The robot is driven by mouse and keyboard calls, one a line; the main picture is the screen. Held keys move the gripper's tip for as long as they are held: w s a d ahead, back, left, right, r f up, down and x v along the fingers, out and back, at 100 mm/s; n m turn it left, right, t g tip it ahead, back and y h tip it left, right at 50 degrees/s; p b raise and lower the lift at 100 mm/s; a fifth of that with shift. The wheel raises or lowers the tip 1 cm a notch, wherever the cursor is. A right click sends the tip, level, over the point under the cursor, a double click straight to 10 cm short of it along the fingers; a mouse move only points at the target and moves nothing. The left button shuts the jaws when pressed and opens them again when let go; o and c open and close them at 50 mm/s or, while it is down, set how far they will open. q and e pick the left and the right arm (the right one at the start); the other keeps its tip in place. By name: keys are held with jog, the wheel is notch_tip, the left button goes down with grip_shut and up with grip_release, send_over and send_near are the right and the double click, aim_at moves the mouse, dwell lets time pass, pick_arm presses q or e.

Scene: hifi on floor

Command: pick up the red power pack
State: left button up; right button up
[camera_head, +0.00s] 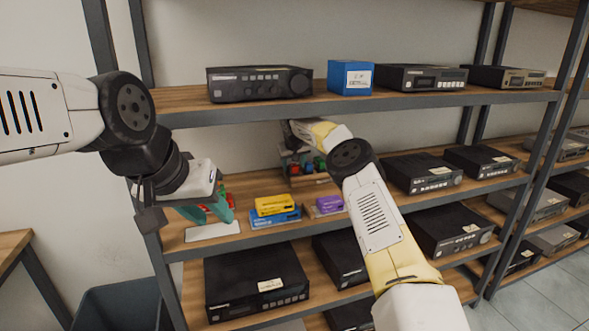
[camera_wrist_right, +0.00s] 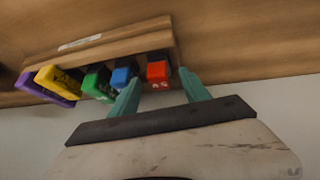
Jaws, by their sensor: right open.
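The red power pack (camera_wrist_right: 158,72) stands at the right end of a row of coloured packs in a wooden rack (camera_wrist_right: 100,50) in the right wrist view. My right gripper (camera_wrist_right: 159,80) is open, with one teal fingertip on each side of the red pack's near end. I cannot tell whether the fingers touch it. In the head view the red pack (camera_head: 320,163) shows small on the middle shelf, partly behind my right wrist. My left gripper (camera_head: 206,212) is over the left end of the same shelf; its teal fingers are partly seen and its opening is unclear.
Blue (camera_wrist_right: 122,76), green (camera_wrist_right: 96,82), yellow (camera_wrist_right: 58,84) and purple packs stand in the rack left of the red one. Yellow (camera_head: 274,204) and blue boxes (camera_head: 275,219) lie on the middle shelf. The upper shelf (camera_head: 330,101) is above my right gripper.

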jog(key=shift+w+f, duration=0.2)
grip_shut()
jog(key=shift+d+r, duration=0.1)
jog(key=shift+r, duration=0.05)
